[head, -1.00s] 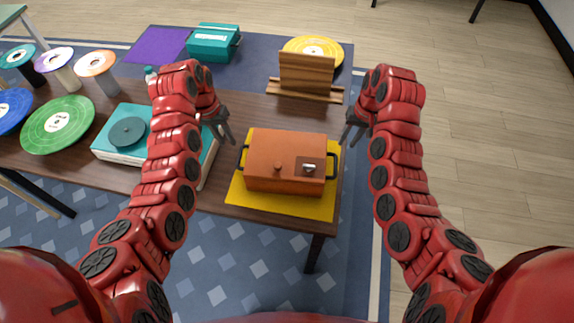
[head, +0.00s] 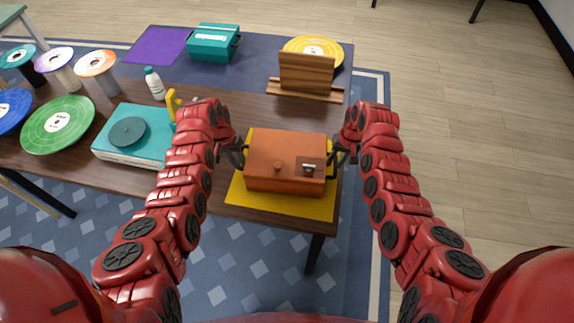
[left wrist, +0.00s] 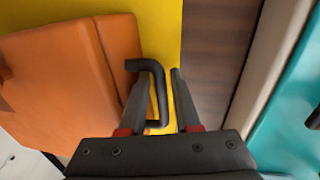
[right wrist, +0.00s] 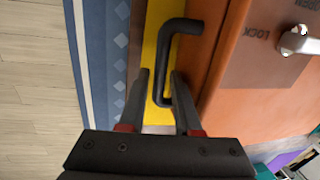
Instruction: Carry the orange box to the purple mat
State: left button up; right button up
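The orange box (head: 285,162) sits on the yellow mat (head: 280,205) at the table's front right. It has a black handle on each side and a latch on its lid. The purple mat (head: 158,45) lies empty at the back left of the table. My left gripper (head: 236,152) is at the box's left handle; in the left wrist view its open fingers (left wrist: 157,95) stand either side of the handle (left wrist: 158,75). My right gripper (head: 338,150) is at the right handle; in the right wrist view its open fingers (right wrist: 162,90) stand either side of that handle (right wrist: 163,60).
A teal box (head: 212,43) stands right of the purple mat. A wooden stand (head: 305,76) with a yellow disc is behind the orange box. A turntable (head: 130,135), a white bottle (head: 154,84), spools and a green record (head: 58,125) fill the left side.

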pick_arm(q)
jog(key=shift+f, duration=0.15)
pick_arm(e)
jog(key=shift+f, duration=0.1)
pick_arm(q)
grip_shut()
pick_arm(e)
grip_shut()
dwell(1.1)
